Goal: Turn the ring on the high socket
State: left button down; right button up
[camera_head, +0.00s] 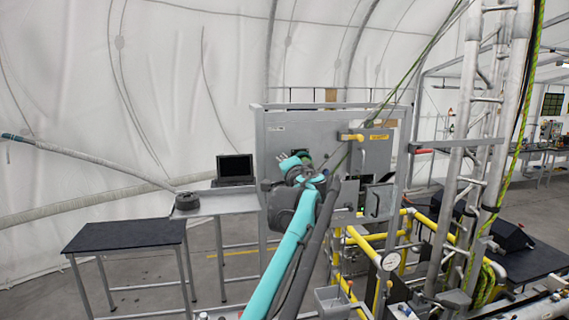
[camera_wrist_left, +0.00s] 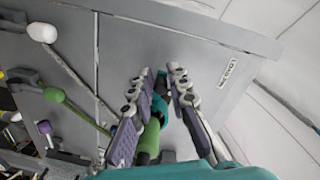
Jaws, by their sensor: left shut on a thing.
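The grey panel cabinet (camera_head: 285,125) stands ahead of me, and its face fills much of the left wrist view (camera_wrist_left: 150,45). My left gripper (camera_head: 287,158) is at the panel's upper left part, largely hidden behind my own teal arm. In the left wrist view its two padded fingers (camera_wrist_left: 155,110) stand on either side of a teal ring (camera_wrist_left: 161,108) and are shut on it. A green part (camera_wrist_left: 148,142) shows beside the ring, between the fingers. The socket behind the ring is mostly hidden. My right gripper is not in view.
A dark-topped table (camera_head: 120,235) is at left; metal scaffold poles (camera_head: 465,130) are at right.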

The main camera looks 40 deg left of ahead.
pick_arm(q)
jog(key=shift+f, duration=0.1)
dwell(0.4)
jog(key=c, duration=1.6)
grip_release()
jog(key=shift+w+d, duration=0.1)
jog(key=shift+o, duration=0.2)
jog(key=v, duration=1.2)
